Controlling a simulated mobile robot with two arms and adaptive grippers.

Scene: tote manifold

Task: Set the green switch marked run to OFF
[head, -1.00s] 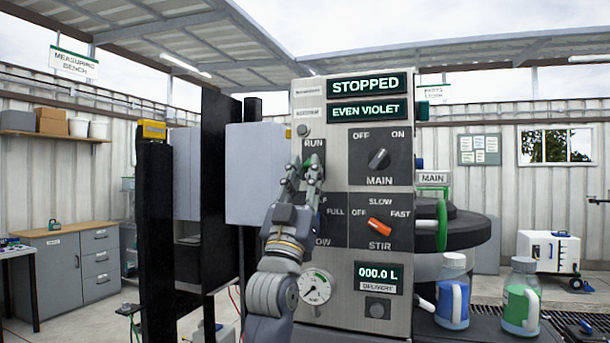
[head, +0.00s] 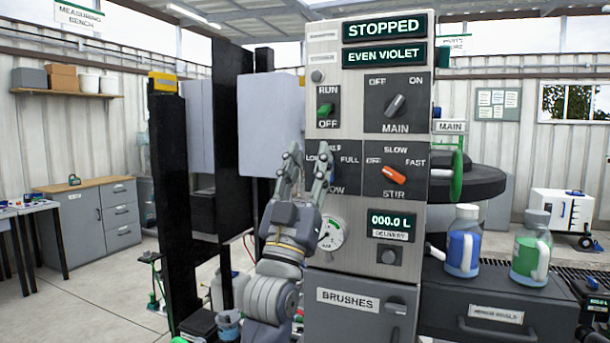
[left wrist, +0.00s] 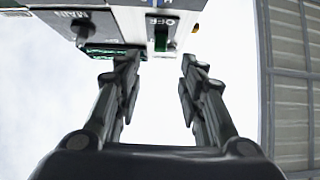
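The green switch (head: 325,109) is on the upper left of the control panel (head: 350,190), with RUN printed above it and OFF below. Which way its lever is set is too small to tell. My left gripper (head: 307,160) is below the switch in the head view, in front of the dial marked LOW and FULL, and partly hides that dial. Its two fingers are apart with nothing between them. In the left wrist view, the switch (left wrist: 161,40) shows beyond the open fingers (left wrist: 158,68), beside its OFF label. My right gripper is out of view.
Right of the switch is the MAIN knob (head: 396,105); below that is the orange STIR knob (head: 393,175). Displays read STOPPED (head: 384,26) and EVEN VIOLET (head: 384,54). A grey box (head: 271,124) flanks the panel's left side. Blue (head: 463,241) and green (head: 530,246) jugs stand right.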

